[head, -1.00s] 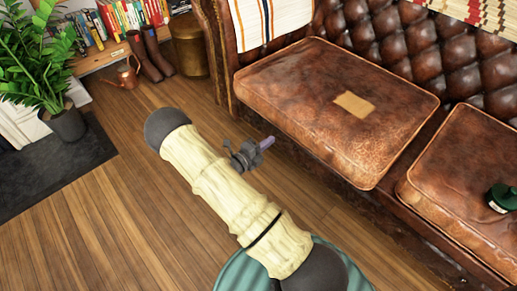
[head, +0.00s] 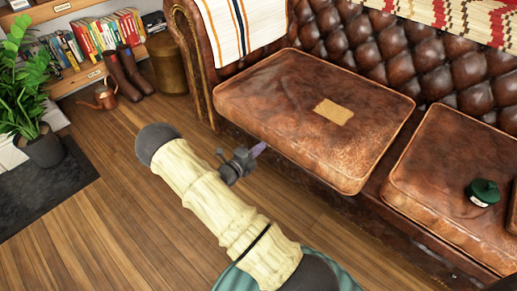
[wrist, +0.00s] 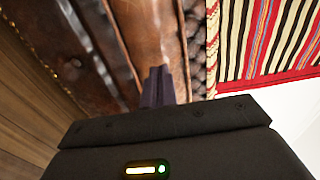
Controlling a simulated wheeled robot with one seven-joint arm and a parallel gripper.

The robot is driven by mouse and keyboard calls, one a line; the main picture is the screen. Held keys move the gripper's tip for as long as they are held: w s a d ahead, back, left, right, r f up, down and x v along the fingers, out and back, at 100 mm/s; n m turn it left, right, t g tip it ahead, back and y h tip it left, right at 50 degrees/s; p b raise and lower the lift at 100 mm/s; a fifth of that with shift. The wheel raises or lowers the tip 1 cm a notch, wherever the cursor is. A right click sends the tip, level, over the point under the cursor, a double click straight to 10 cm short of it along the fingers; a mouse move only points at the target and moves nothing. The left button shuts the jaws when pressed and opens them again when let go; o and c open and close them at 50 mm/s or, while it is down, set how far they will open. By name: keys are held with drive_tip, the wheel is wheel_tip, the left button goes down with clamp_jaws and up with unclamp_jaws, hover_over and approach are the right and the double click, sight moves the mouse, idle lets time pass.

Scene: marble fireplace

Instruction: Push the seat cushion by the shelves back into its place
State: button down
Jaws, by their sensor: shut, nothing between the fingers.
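The seat cushion by the shelves (head: 280,95) is brown leather with a tan patch. It lies on the sofa at its left end, and its front edge sticks out past the sofa's front. My gripper (head: 260,148) is shut and empty, just in front of the cushion's front edge in the head view. Whether it touches the cushion cannot be told. In the wrist view, my shut fingers (wrist: 157,85) point toward brown leather. Part of the floor below is hidden by my arm.
A second cushion (head: 435,165) bears a green lidded object (head: 483,191). Bookshelves (head: 75,55), boots (head: 125,75), a copper watering can (head: 105,97) and a plant (head: 20,85) stand left.

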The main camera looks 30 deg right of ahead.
sight(270, 139)
drive_tip(key=shift+b+x, duration=0.3)
drive_tip(key=shift+x, duration=1.45)
drive_tip(key=shift+d, duration=0.1)
drive_tip(key=shift+v, duration=1.8)
drive_tip(key=v, duration=1.4)
drive_tip(key=shift+p, duration=0.3)
